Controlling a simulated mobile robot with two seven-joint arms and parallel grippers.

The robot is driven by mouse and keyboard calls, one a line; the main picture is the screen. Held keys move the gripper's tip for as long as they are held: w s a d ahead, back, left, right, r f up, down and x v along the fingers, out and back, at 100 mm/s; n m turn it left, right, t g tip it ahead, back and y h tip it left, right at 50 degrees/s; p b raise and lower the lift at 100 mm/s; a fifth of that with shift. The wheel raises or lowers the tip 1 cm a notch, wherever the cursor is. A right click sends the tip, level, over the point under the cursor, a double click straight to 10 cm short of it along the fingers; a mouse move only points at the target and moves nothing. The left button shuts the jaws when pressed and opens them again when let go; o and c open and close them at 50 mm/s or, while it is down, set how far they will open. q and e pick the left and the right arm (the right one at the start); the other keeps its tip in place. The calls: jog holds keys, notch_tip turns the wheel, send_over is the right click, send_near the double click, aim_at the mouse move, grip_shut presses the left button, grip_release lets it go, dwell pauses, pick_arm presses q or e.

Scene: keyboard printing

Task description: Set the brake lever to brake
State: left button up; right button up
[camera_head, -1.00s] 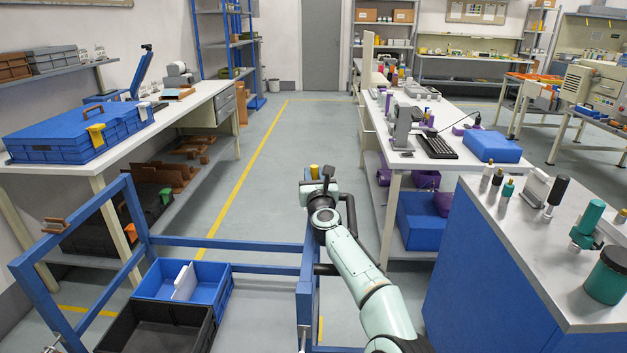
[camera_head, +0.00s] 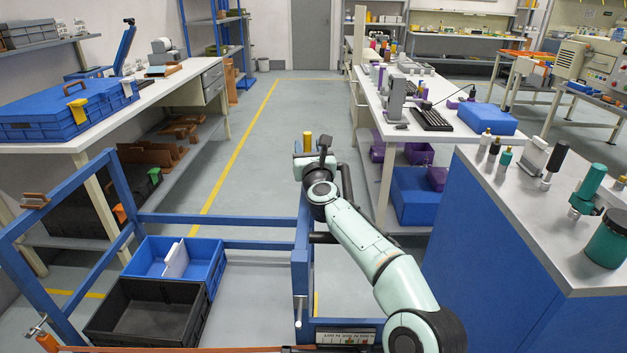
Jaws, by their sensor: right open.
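My right arm reaches forward over the blue cart frame (camera_head: 303,255), and its gripper (camera_head: 318,146) is at the top of the cart's right post. The dark fingers are small and partly hidden by the hand. A yellow cylinder (camera_head: 308,139) shows beside them; I cannot tell whether they touch it. A thin silver lever (camera_head: 298,311) stands upright on the near right part of the frame, above a small printed label (camera_head: 345,336). It may be the brake lever, but I cannot read its setting. The right gripper is well beyond it. My left gripper is out of view.
A blue bin (camera_head: 212,256) and a black bin (camera_head: 150,312) sit in the cart. A grey-topped blue cabinet (camera_head: 500,235) with bottles stands close on the right. Workbenches line both sides. The aisle floor (camera_head: 255,140) ahead is clear.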

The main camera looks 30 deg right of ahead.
jog(key=shift+b+v, duration=0.85)
jog(key=shift+v, duration=0.3)
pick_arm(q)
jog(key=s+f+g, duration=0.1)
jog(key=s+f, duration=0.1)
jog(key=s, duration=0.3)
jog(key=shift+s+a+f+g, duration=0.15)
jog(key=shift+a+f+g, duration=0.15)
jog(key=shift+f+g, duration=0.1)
pick_arm(e)
jog(key=v, duration=0.8)
jog(key=shift+s, duration=0.15)
